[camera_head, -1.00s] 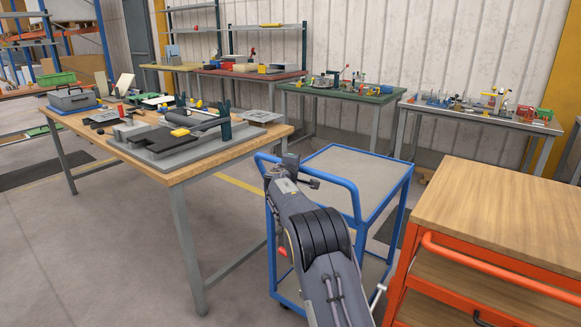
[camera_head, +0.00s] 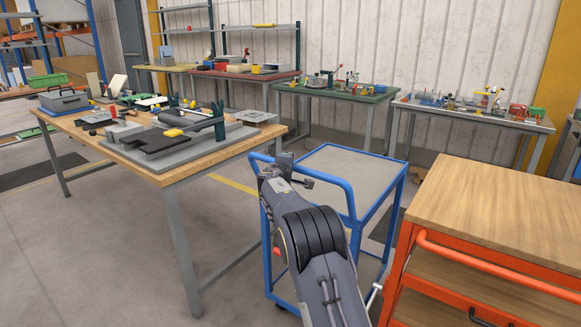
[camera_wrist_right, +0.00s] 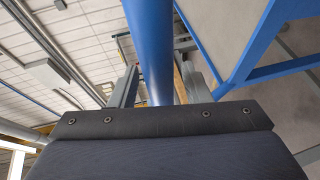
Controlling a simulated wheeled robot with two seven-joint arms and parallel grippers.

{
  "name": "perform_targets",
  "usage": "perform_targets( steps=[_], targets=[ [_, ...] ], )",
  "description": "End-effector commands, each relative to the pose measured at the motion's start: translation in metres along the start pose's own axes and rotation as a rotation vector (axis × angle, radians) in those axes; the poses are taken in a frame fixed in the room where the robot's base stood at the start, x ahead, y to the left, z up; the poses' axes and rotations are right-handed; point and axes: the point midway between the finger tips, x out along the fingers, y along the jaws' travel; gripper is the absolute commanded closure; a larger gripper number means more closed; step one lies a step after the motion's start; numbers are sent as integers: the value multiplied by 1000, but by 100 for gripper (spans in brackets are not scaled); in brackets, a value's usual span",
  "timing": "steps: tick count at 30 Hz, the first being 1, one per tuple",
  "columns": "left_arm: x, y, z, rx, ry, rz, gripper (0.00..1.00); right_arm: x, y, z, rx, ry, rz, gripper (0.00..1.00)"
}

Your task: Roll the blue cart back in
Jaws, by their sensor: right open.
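The blue cart (camera_head: 352,172) stands between the wooden workbench on the left and the orange cart on the right. Its top tray is bare and a lower shelf shows partly behind my arm. Its blue push handle (camera_head: 334,180) runs along the near side. My right gripper (camera_head: 287,164) is at the left part of this handle. In the right wrist view the blue bar (camera_wrist_right: 152,45) passes between the two open fingers of the right gripper (camera_wrist_right: 158,88). I cannot tell whether they touch it. My left gripper is not in view.
The wooden workbench (camera_head: 150,172) with a grey fixture is close on the left. The orange cart (camera_head: 495,212) with a wooden top is close on the right. Several equipment tables (camera_head: 340,92) line the back wall. Floor shows between them and the blue cart.

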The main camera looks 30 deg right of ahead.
Motion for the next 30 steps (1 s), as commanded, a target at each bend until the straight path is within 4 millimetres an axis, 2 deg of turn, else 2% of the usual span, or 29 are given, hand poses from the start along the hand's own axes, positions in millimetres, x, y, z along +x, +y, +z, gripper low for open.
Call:
perform_targets(
  steps=[1, 6, 12, 30],
  targets=[
    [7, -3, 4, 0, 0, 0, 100, -9, -3, -1, 0, 3, 1, 57],
    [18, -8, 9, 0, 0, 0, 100, -39, -3, 0, 2, 2, 1, 57],
    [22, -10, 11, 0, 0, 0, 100, -61, -1, 1, 1, 0, 2, 57],
    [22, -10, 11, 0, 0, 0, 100, -64, 0, 1, 0, -1, 1, 57]
  ],
)
